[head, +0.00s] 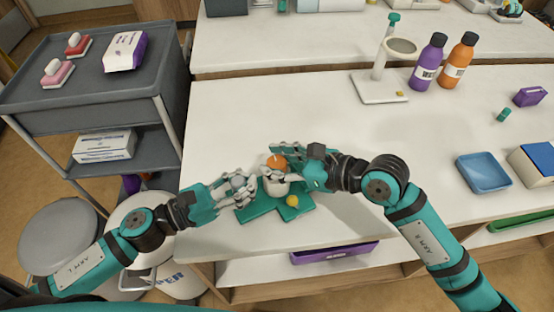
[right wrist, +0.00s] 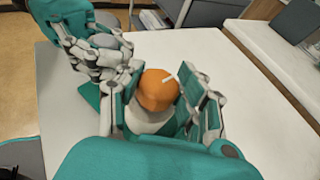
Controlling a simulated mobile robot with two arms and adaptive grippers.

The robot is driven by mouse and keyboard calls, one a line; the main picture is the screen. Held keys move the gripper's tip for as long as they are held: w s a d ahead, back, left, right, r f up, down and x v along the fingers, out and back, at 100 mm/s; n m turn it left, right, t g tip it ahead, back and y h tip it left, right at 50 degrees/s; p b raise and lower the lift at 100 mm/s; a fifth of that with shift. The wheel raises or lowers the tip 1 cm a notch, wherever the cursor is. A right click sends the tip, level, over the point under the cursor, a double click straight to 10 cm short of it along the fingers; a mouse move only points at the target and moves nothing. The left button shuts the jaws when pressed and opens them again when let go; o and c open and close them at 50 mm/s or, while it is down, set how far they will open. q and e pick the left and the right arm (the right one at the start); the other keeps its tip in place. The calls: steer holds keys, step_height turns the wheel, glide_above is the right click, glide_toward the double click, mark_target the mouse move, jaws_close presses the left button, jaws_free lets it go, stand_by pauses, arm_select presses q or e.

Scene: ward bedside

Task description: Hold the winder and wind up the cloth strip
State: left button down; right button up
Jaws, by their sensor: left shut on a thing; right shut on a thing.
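The winder shows as a white round body (head: 274,187) with an orange knob (head: 277,162) on top, on a teal base (head: 262,213) with a small yellow ball. My right gripper (head: 287,163) has its fingers on both sides of the knob and upper body and is shut on it. In the right wrist view the orange knob (right wrist: 158,90) with a white mark sits between the fingers. My left gripper (head: 237,186) is shut on a grey rounded part (head: 238,181) over the base's left end. I cannot make out the cloth strip; the fingers hide much here.
The white table (head: 350,215) is clear around the winder. A white stand (head: 380,88), purple bottle (head: 428,62) and orange bottle (head: 458,60) stand at the back. A blue tray (head: 484,172) lies right. A grey trolley (head: 83,100) stands left.

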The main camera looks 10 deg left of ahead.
stand_by(0.3)
steer(key=o, duration=1.2)
steer(key=shift+c, duration=0.2)
steer(key=v, duration=0.8)
